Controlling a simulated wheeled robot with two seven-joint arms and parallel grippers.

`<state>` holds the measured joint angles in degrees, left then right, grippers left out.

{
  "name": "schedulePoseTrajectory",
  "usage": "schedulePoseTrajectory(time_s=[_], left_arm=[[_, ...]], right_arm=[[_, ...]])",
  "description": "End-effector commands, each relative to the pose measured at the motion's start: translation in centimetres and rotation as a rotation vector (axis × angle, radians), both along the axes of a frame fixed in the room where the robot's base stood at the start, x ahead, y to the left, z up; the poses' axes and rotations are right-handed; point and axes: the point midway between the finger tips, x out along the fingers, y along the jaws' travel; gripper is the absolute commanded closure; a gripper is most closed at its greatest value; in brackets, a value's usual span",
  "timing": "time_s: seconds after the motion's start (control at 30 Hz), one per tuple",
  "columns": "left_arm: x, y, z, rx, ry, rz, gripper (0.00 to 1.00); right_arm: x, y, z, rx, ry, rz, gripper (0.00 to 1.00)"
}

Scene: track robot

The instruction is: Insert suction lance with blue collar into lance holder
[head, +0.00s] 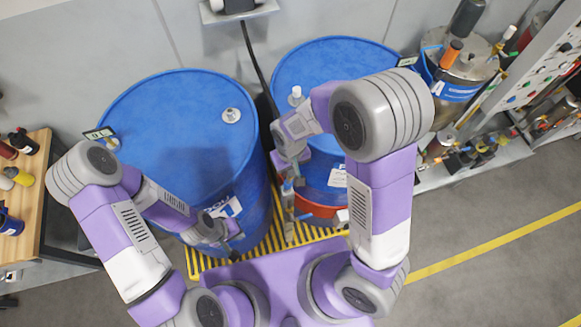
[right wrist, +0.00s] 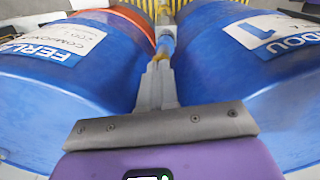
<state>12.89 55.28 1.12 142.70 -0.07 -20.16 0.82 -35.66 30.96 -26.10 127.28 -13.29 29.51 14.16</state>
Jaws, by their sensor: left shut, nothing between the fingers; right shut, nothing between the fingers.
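I cannot pick out the suction lance or its holder with certainty. In the right wrist view a narrow blue piece (right wrist: 166,44) with a yellowish end shows between the two drums, just beyond the fingers; I cannot tell if it is the lance's collar. My right gripper (head: 290,232) points down between the drums; it is shut and empty, and its fingers also show in the right wrist view (right wrist: 157,75). My left gripper (head: 233,248) is shut and empty, low in front of the left drum.
A large blue drum (head: 170,120) with a bung stands left, another blue drum (head: 325,62) right, above a yellow-barred grate (head: 262,250). A black hose (head: 254,58) hangs between them from a wall shelf. A wooden bench (head: 35,190) is at left; a metal canister (head: 468,62) and rack at right.

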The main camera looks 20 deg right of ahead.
Motion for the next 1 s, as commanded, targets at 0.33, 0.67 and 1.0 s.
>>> schedulePoseTrajectory(time_s=[0.33,0.67,1.0], left_arm=[[0.0,0.0,0.0,0.000,-0.001,0.000,1.00],[0.0,0.0,-0.6,0.000,-0.001,0.000,1.00],[0.0,0.0,1.1,0.000,0.000,0.000,1.00]], right_arm=[[0.0,0.0,0.0,0.000,0.000,0.000,1.00],[0.0,0.0,-0.7,0.000,0.001,0.000,1.00],[0.0,0.0,1.2,0.000,0.001,0.000,1.00]])
